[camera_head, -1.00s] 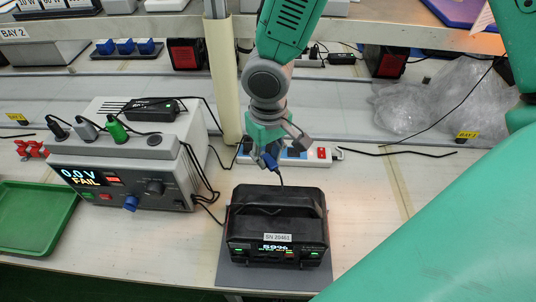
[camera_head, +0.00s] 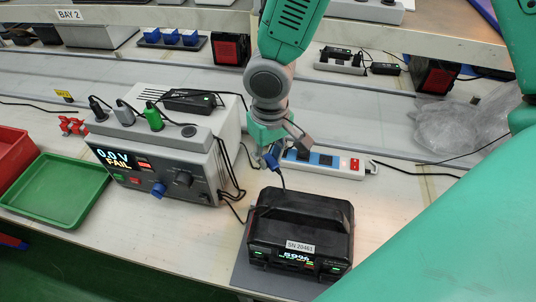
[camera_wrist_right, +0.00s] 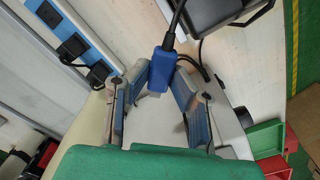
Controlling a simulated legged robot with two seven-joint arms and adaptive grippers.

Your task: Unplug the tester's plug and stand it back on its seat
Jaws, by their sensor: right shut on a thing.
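My right gripper (camera_head: 268,150) is shut on a blue plug (camera_head: 271,161) with a dark cord, held above the bench behind the black power pack (camera_head: 300,225). In the right wrist view the fingertips (camera_wrist_right: 161,80) close on either side of the blue plug (camera_wrist_right: 162,65). The grey tester (camera_head: 155,170) stands to the left and reads 0.0 V FAIL. Black, grey and green (camera_head: 153,118) plugs stand upright on its top. A blue part (camera_head: 158,188) sits on its front; I cannot tell if it is a plug or knob. My left gripper is out of view.
A white power strip (camera_head: 345,166) with blue sockets lies just behind and right of my gripper. The pack sits on a grey mat (camera_head: 240,275). A green tray (camera_head: 55,190) lies at the left. Clear plastic wrap (camera_head: 445,122) lies at the right. Cords run behind the tester.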

